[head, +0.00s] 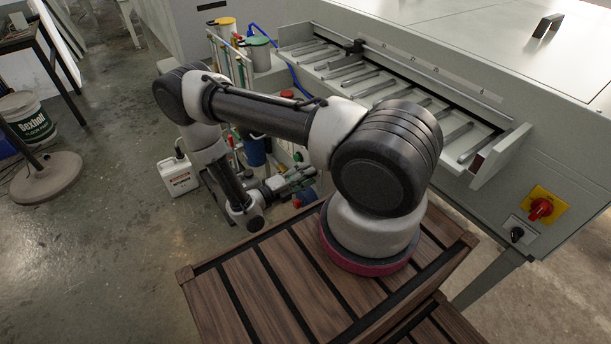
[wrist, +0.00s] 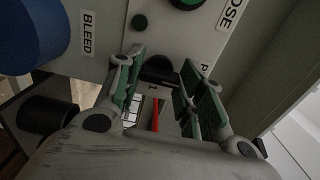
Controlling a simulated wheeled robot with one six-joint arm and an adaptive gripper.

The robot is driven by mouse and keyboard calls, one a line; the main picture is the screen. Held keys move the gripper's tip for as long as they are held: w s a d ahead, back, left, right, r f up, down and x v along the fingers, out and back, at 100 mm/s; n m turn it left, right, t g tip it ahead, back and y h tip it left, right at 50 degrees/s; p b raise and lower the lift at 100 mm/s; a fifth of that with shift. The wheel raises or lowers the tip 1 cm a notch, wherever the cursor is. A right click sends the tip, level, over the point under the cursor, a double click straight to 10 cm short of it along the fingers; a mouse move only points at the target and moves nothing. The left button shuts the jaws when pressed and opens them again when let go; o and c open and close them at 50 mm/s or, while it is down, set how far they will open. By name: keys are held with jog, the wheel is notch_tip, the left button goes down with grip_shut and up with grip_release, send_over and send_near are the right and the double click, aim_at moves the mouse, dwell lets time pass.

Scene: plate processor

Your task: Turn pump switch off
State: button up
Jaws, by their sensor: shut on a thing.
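The pump switch is a black knob (wrist: 158,70) on a light grey panel, seen in the wrist view between my fingertips. A small mark like a "1" shows just below it, and a label starting with "P" (wrist: 204,68) sits beside it, its rest cut off. My gripper (wrist: 162,76) has its green-padded fingers on either side of the knob, shut on it. In the head view my gripper (head: 292,181) is low by the front of the pump equipment, behind my arm. The switch cannot be made out there.
A blue knob (wrist: 35,35) by the "BLEED" label (wrist: 88,32) and a dark green round part (wrist: 187,3) lie near the fingers. A white jug (head: 178,172) stands on the floor left of my arm. The large grey processor (head: 500,110) fills the right side.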

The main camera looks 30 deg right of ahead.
dwell(0.4)
jog(key=o, duration=1)
jog(key=a, duration=1.2)
jog(key=shift+s, duration=0.15)
